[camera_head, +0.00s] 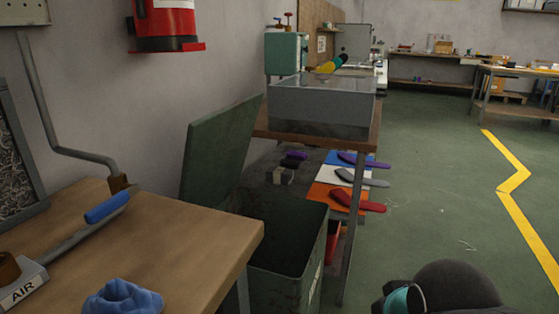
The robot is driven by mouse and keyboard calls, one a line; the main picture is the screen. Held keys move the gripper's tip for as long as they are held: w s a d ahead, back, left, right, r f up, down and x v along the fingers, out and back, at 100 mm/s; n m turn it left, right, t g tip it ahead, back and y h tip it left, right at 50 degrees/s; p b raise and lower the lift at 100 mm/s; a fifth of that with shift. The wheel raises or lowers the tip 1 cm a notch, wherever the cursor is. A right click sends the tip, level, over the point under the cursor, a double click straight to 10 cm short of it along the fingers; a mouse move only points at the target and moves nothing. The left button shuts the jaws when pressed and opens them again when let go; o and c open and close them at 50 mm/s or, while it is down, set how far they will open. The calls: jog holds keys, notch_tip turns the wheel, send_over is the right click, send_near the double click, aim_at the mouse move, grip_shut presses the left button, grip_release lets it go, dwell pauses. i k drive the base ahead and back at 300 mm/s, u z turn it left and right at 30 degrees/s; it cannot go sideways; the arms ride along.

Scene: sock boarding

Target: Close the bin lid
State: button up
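The dark green bin (280,292) stands on the floor at the lower middle, between the near wooden table and the bench behind. Its mouth is open and its inside looks dark and empty, as far as I can see. The green bin lid (217,152) stands raised, tilted back near the wall at the bin's left. The near table's corner hides part of the bin. A dark rounded part of my arm with a teal band shows at the bottom right, apart from the bin. My gripper's fingers are not in view.
The near wooden table (180,232) holds a blue-handled tool (107,208) and a blue cloth (123,298). Behind the bin, a grey tub (320,107) stands on a bench above coloured sheets with sock-shaped pieces. A fire extinguisher (165,22) hangs on the wall. Open green floor (440,185) lies right.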

aim_at(218, 145)
jog(key=u, duration=0.55)
jog(key=k, duration=1)
jog(key=z, duration=0.55)
